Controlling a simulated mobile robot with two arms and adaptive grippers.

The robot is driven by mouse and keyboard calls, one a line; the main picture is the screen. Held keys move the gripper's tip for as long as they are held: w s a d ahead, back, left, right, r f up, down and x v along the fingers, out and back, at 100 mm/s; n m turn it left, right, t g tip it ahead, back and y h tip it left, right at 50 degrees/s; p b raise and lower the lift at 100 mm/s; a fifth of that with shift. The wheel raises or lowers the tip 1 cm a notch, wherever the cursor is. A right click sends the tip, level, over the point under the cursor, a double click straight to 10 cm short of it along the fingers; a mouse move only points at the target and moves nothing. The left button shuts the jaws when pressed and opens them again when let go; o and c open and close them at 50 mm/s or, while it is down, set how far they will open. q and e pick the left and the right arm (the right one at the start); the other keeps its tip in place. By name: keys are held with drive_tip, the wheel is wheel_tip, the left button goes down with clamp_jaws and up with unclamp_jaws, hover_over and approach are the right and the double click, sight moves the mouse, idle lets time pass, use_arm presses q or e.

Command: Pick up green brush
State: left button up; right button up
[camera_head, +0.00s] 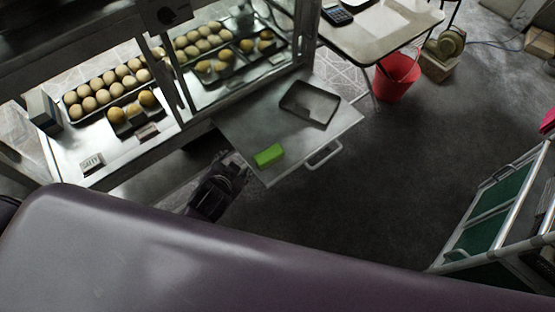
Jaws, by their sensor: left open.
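A bright green block-shaped object (269,156), which looks like the green brush, lies on a grey metal shelf or drawer (262,118) near its front left edge. My left gripper (237,165) is dark and sits just left of the green brush, at the shelf's edge, apart from it by a small gap. It is open, and nothing shows between its fingers. My right gripper is not in the picture.
A dark-rimmed tray (310,103) lies on the same shelf, with a handle (325,154) at the shelf's front. A glass case with egg-like buns (104,88) stands behind left. A red bucket (397,78) and a green-panelled cart (490,215) stand right. Floor between is clear.

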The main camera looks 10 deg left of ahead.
use_arm(q)
drive_tip(key=w+d+r+m+t+h, duration=0.2)
drive_tip(key=w+d+r+m+t, duration=0.15)
drive_tip(key=w+r, duration=0.4)
drive_tip(key=w+d+r+m+t+h, duration=0.25)
drive_tip(key=w+r+m+t, duration=0.2)
drive_tip(key=r, duration=0.55)
drive_tip(key=s+d+r+m+g+h, duration=0.3)
drive_tip(key=d+m+h, duration=0.3)
drive_tip(key=d+m, duration=0.35)
drive_tip(key=s+d+r+m+g+h, duration=0.25)
drive_tip(key=d+m+g+h, duration=0.2)
drive_tip(key=d+m, duration=0.55)
drive_tip(key=m+g+y, duration=0.6)
drive_tip(key=m+y, duration=0.4)
drive_tip(key=m, duration=0.2)
hover_over(268, 154)
drive_tip(key=s+a, duration=0.2)
drive_tip(key=f, duration=1.7)
drive_tip(key=shift+s+d+f, duration=0.15)
drive_tip(key=shift+s+f, duration=0.05)
drive_tip(key=shift+f, duration=0.15)
drive_tip(key=shift+w+f+y, duration=0.1)
drive_tip(key=shift+f+y, duration=0.2)
drive_tip(key=x, duration=0.7)
drive_tip(key=shift+w+d, duration=0.1)
drive_tip(key=shift+w, duration=0.05)
